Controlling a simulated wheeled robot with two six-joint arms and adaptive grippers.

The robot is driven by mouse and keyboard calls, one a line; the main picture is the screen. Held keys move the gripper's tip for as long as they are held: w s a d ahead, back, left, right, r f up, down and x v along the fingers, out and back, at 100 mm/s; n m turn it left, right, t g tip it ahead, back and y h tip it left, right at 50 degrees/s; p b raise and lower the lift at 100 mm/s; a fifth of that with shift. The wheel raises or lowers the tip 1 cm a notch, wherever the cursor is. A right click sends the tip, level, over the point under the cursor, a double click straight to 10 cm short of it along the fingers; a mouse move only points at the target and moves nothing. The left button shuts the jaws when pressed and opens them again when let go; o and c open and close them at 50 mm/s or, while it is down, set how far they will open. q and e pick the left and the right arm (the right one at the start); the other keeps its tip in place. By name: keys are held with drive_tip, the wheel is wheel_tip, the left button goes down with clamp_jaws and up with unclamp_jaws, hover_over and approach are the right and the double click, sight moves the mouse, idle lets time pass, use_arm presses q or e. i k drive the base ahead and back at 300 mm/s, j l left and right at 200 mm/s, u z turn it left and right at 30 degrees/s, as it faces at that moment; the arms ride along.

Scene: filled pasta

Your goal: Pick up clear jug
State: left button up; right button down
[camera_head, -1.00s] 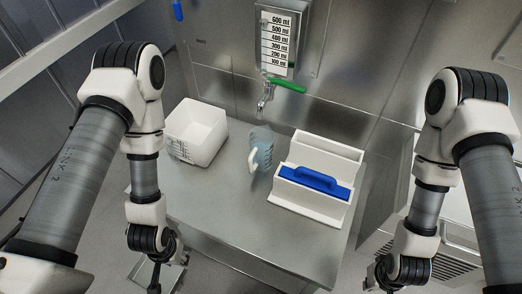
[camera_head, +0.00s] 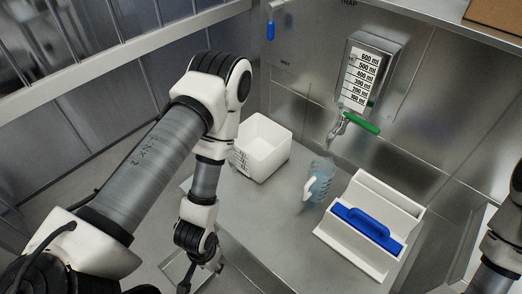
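The clear jug (camera_head: 320,180) stands on the steel counter below the green-handled tap. It looks bluish and see-through, and its white handle (camera_head: 308,188) faces the front left. My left arm comes in from the left, and its wrist hangs over the counter's front left edge, well apart from the jug. The fingers of my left gripper are not clearly shown at the bottom of the picture. Only a piece of my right arm shows at the right edge, and its gripper is out of view.
A white open bin (camera_head: 264,150) stands left of the jug. A white caddy (camera_head: 378,200) with a blue-handled tool (camera_head: 368,226) stands close on its right. The tap (camera_head: 340,128) and a measuring scale (camera_head: 362,76) are on the wall behind. The counter in front of the jug is bare (camera_head: 270,215).

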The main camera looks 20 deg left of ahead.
sight(321, 171)
drive_tip(key=k+j+z, duration=0.1)
drive_tip(key=z, duration=0.25)
drive_tip(key=k+j+z, duration=0.1)
drive_tip(key=z, duration=0.25)
drive_tip(key=k+j+z, duration=0.1)
drive_tip(key=z, duration=0.2)
